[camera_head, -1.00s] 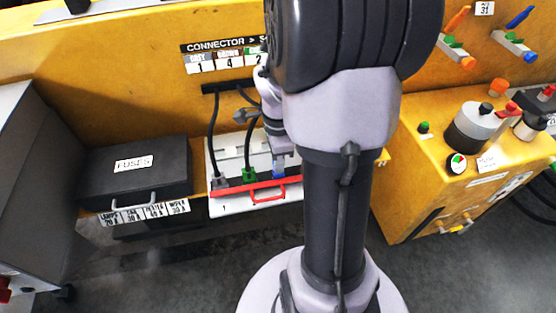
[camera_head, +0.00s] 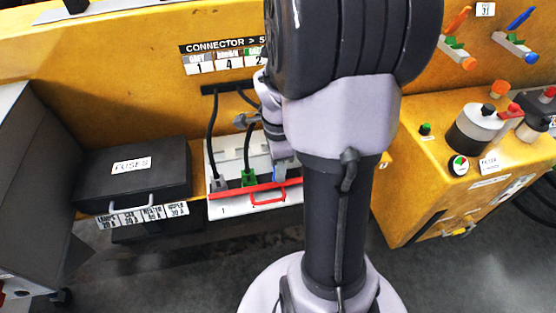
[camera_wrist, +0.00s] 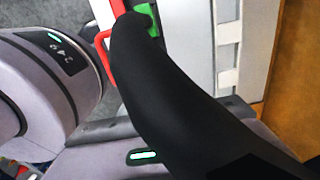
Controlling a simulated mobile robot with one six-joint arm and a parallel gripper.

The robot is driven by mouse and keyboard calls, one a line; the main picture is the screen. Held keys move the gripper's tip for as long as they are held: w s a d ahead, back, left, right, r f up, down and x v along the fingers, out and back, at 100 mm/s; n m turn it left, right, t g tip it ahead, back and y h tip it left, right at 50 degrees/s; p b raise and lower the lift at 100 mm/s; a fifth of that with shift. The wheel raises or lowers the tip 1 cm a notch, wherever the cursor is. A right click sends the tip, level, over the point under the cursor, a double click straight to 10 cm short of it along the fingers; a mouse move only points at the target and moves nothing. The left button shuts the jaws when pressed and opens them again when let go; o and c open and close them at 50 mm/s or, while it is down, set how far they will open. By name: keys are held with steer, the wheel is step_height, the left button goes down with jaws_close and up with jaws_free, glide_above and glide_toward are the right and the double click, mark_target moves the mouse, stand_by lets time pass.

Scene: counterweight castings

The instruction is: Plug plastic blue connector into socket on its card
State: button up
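The blue connector (camera_head: 279,173) shows in the head view as a small blue patch by the red bar of the card (camera_head: 235,211). My gripper (camera_head: 283,160) is directly above it, reaching down from behind the arm column. The fingertips are largely hidden, so I cannot tell whether they are closed on the blue piece. The socket under it is hidden too. The grey connector (camera_head: 218,184) and green connector (camera_head: 249,178), each on a black cable, stand at the red bar to the left. In the wrist view a large dark shape covers the middle; the green connector (camera_wrist: 152,20) peeks past it.
A red handle (camera_head: 268,194) sticks out from the card's front. A black fuse box (camera_head: 135,170) stands to the left. A yellow box (camera_head: 470,160) with knobs stands to the right. Black cables hang from the yellow panel behind.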

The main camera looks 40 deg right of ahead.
step_height(320, 180, up, 17)
steer(key=p, duration=0.7)
steer(key=shift+r, duration=0.15)
steer(key=shift+a, duration=0.1)
